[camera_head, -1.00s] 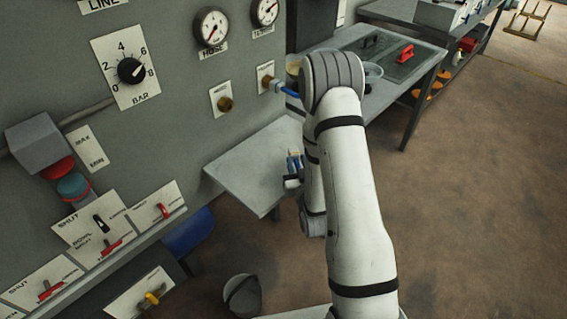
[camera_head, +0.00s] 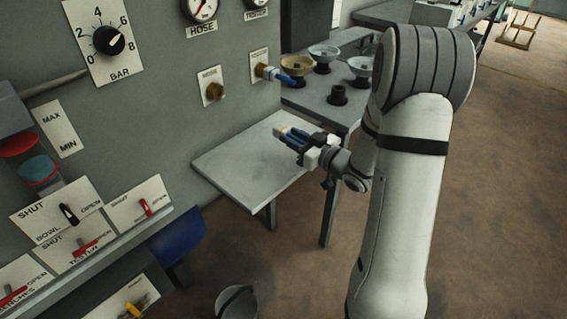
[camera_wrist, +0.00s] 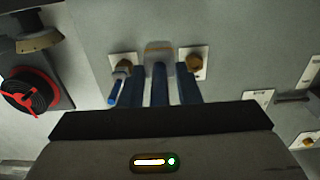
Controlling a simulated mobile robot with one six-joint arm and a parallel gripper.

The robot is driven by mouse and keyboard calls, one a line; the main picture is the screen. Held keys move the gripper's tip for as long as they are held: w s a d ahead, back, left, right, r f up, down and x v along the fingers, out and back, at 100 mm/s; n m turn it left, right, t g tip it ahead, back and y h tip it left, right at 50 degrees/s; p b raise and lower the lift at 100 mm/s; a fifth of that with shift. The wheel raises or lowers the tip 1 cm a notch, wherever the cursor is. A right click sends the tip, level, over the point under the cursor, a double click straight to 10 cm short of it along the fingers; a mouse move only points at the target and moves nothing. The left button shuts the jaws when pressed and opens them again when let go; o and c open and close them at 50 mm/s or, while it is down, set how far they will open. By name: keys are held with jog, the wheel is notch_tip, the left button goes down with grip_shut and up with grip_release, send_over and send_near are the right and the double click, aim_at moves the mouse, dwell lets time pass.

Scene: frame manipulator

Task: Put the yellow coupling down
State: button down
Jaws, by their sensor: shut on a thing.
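My gripper (camera_head: 290,134) is shut on the yellow coupling (camera_head: 281,130), of which only a small yellow end shows at the blue fingertips in the head view. The gripper points left toward the wall, over the far right part of a grey shelf (camera_head: 235,165). Whether the coupling touches the shelf cannot be told. In the wrist view the fingers (camera_wrist: 160,72) close around a grey piece with an orange-yellow band (camera_wrist: 159,46); most of it is hidden.
A brass port (camera_head: 214,91) and a port with a blue-handled fitting (camera_head: 284,77) are on the wall behind the shelf. A bench (camera_head: 310,100) with bowls stands beyond. The shelf's left and front parts are bare. A bucket (camera_head: 236,302) stands below.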

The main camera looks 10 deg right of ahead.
aim_at(293, 164)
notch_tip(293, 164, down, 7)
jog(key=shift+f+b, duration=0.15)
jog(key=shift+b, duration=0.25)
jog(key=shift+f, duration=0.2)
jog(key=c, duration=1.1)
grip_release()
jog(key=shift+o, duration=0.2)
jog(key=shift+r, duration=0.15)
